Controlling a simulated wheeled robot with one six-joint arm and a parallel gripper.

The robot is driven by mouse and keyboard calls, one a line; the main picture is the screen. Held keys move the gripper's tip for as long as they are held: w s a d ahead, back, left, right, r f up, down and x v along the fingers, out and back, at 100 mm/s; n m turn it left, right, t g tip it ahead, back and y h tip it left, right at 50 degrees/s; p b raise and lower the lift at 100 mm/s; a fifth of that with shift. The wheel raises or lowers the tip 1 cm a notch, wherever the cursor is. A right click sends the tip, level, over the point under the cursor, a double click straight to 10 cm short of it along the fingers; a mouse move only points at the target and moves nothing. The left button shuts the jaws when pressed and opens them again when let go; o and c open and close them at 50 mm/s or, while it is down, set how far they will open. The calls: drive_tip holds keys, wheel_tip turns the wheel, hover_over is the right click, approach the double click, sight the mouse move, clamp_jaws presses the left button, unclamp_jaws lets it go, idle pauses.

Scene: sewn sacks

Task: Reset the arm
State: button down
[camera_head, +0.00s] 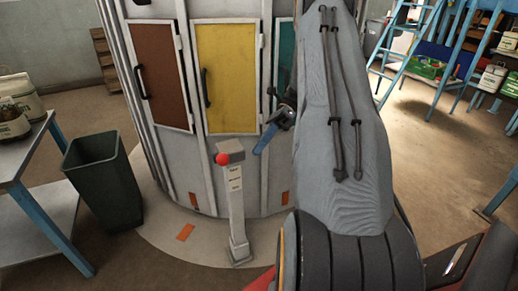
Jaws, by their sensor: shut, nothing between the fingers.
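My gripper (262,143) shows just left of my grey-sleeved arm, as a dark wrist part with a narrow blue tip pointing down and left. It is shut and empty, in front of the metal cabinet. Part of the wrist is hidden behind my arm. My arm rises through the right middle of the view with dark cables along it.
A round metal cabinet (222,170) with brown, yellow and teal doors fills the middle. Before it stands a grey post with a red button (222,159). A green bin (103,178) and a table (30,150) with sacks are at left. Blue ladders (400,45) stand back right.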

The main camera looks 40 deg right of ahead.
drive_tip(key=shift+a, duration=0.1)
drive_tip(key=s+a+r+n+t+h, duration=0.1)
drive_tip(key=s+a+n+h, duration=0.3)
drive_tip(key=a+n, duration=0.4)
drive_tip(key=s+a+r+n+t+h, duration=0.1)
drive_tip(key=s+a+r+n+h, duration=0.1)
drive_tip(key=s+a+n+h, duration=0.2)
drive_tip(key=s+a+r+n+h, duration=0.2)
drive_tip(key=s+a+n+h, duration=0.2)
drive_tip(key=s+a+n, duration=0.3)
drive_tip(key=a+n, duration=0.5)
drive_tip(key=shift+r+n+t+p, duration=0.3)
drive_tip(key=shift+r+t+p, duration=0.05)
drive_tip(key=shift+t, duration=0.05)
